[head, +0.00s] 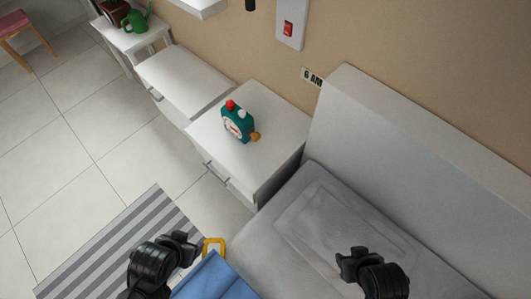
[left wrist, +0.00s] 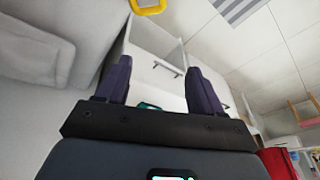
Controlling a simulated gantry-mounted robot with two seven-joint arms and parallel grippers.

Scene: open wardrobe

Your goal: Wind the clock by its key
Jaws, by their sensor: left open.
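A teal alarm clock (head: 237,124) with red and white bells stands on the white nightstand (head: 268,103) beside the bed. Its dial faces left and toward me. A small gold key (head: 255,136) sticks out at its right side. My left gripper (head: 192,246) is well short of the clock, low in the head view; in the left wrist view its two fingers (left wrist: 160,80) are apart with nothing held. A bit of teal (left wrist: 149,106), probably the clock, shows behind the gripper's base there. My right gripper (head: 352,258) is over the bed; its jaw opening is unclear.
The bed's grey headboard (head: 400,135) rises right of the nightstand, with a pillow (head: 340,220) before it. A blue object with a yellow handle (head: 214,242) is near my left gripper. White cabinets continue left, with a green watering can (head: 137,21). A red wall switch (head: 288,29) is above.

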